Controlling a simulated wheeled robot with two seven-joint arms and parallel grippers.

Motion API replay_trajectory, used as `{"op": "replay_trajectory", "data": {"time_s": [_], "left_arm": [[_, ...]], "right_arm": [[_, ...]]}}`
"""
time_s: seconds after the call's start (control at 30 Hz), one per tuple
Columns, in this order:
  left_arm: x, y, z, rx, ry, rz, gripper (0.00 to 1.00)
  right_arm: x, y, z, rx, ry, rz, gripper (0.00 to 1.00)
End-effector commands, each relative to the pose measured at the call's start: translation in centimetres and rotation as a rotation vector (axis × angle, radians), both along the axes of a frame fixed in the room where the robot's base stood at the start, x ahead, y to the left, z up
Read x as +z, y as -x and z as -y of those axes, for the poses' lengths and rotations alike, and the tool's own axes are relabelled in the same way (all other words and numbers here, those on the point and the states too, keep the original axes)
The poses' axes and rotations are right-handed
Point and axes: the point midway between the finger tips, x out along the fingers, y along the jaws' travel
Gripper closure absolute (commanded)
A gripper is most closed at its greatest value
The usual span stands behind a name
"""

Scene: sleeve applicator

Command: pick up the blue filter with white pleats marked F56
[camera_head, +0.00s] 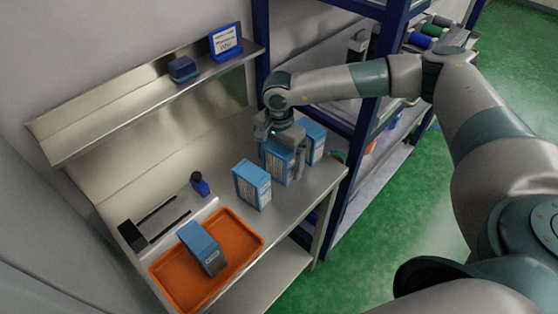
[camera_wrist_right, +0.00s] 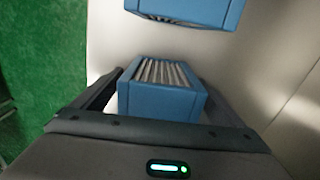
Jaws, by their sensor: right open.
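Several blue filters with white pleats stand on the metal table. One filter (camera_head: 277,161) is under my right gripper (camera_head: 284,152). Another filter (camera_head: 252,185) stands to its left, and a third filter (camera_head: 314,140) stands behind it to the right. The markings are too small to read, so I cannot tell which is F56. In the right wrist view one filter (camera_wrist_right: 162,100), pleats showing, sits between the open fingers of my right gripper (camera_wrist_right: 160,92). A second filter (camera_wrist_right: 190,10) is at the top edge, apart from them. My left gripper is out of view.
An orange tray (camera_head: 238,232) at the table's front holds a blue filter (camera_head: 203,246) lying in it. A black fixture (camera_head: 131,235) and a small blue-black item (camera_head: 199,184) are beside it. A shelf (camera_head: 130,108) runs above the back. A blue rack (camera_head: 352,170) borders the right.

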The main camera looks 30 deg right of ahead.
Motion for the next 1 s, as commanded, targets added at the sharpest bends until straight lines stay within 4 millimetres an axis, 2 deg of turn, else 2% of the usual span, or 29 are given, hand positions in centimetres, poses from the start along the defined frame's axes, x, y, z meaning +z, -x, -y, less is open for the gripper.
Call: {"op": "replay_trajectory", "data": {"time_s": [0.17,0.3,0.37,0.77,1.0], "left_arm": [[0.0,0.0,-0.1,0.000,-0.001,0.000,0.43],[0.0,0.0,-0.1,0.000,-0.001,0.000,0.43],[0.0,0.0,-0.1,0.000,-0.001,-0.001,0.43],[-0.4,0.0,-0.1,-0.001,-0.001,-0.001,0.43],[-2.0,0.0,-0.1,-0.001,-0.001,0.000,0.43]], "right_arm": [[0.0,0.0,0.0,0.000,0.000,0.000,0.10],[0.1,0.0,0.0,0.000,0.000,0.000,0.44],[0.1,0.0,0.0,0.000,0.000,0.000,0.55],[0.5,-0.1,0.0,-0.001,-0.002,0.001,0.55],[3.2,-0.2,0.0,0.000,-0.003,0.005,0.55]]}}
